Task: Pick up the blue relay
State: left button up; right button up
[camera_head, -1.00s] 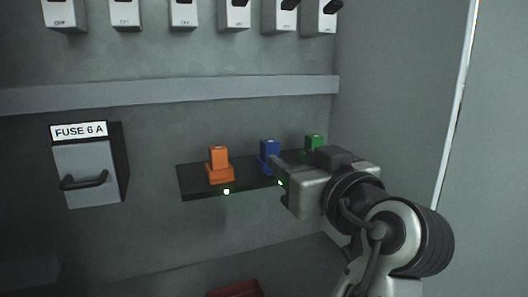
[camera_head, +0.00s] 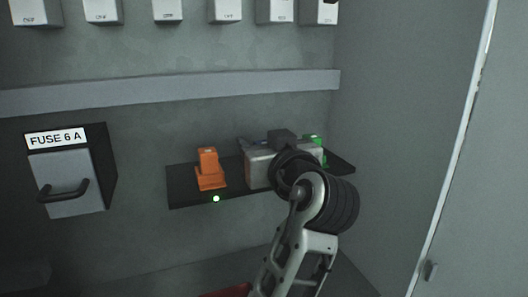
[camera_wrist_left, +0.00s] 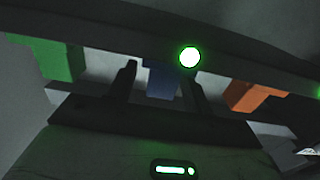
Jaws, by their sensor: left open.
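The blue relay (camera_wrist_left: 162,82) shows in the left wrist view between the two dark fingers of my left gripper (camera_wrist_left: 159,74). A dark shelf edge cuts across its other end there. In the head view my left gripper (camera_head: 262,141) is at the shelf and hides the blue relay almost wholly. The gripper is open, with a finger on each side of the relay. I cannot tell whether either finger touches it. My right gripper is not in view.
An orange relay (camera_head: 209,172) stands left of my gripper on the dark shelf (camera_head: 185,191), and a green relay (camera_head: 314,139) stands close on the right. A FUSE 6 A box (camera_head: 70,180) with a handle is at left. A ledge (camera_head: 150,92) runs above.

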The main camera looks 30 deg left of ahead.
pick_arm(q)
jog(key=c, duration=1.1)
jog(key=shift+o, duration=0.2)
jog(key=shift+r, duration=0.1)
